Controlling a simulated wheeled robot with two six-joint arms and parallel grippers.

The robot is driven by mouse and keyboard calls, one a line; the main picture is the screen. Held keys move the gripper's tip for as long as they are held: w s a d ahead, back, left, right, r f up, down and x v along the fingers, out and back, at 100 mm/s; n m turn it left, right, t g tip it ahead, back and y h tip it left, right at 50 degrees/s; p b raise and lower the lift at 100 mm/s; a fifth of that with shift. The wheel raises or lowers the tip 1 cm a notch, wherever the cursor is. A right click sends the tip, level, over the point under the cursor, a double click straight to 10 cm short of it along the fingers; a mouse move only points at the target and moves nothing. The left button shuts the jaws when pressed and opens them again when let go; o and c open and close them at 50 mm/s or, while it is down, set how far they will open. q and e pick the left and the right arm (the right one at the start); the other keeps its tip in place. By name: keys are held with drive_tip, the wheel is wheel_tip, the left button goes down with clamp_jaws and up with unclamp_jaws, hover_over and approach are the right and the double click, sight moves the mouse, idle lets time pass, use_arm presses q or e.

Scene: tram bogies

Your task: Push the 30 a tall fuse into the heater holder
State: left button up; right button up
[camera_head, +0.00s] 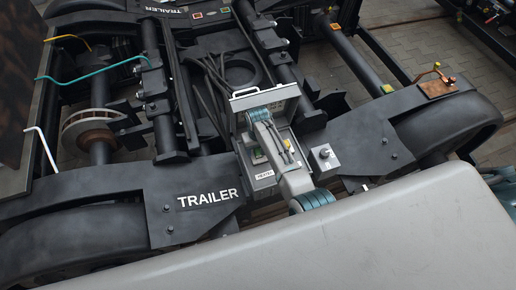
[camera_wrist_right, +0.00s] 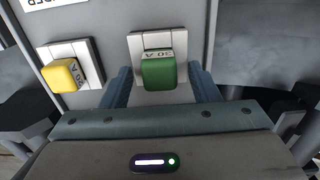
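A green tall fuse (camera_wrist_right: 158,72), marked 30 A, stands at a white holder (camera_wrist_right: 136,42) in the right wrist view. How deep it sits cannot be told. My right gripper (camera_wrist_right: 160,82) has its teal fingers on either side of the fuse, with gaps showing between fingers and fuse. In the head view my right arm reaches over an open grey fuse box (camera_head: 240,104) on the trailer bogie; its fingers are hard to make out there. A small label (camera_head: 264,174) is on the box front. My left gripper is not in view.
A yellow fuse (camera_wrist_right: 62,76) sits in a neighbouring white holder (camera_wrist_right: 90,62), left of the green one. The box has a raised lid (camera_head: 268,98). A grey knob block (camera_head: 324,157) is right of the box. Dark bogie frames and wheels (camera_head: 450,125) surround it.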

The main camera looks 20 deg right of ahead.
wheel_tip(320, 180, up, 11)
drive_tip(key=shift+b, duration=0.4)
drive_tip(key=shift+f, duration=0.15)
idle(0.5)
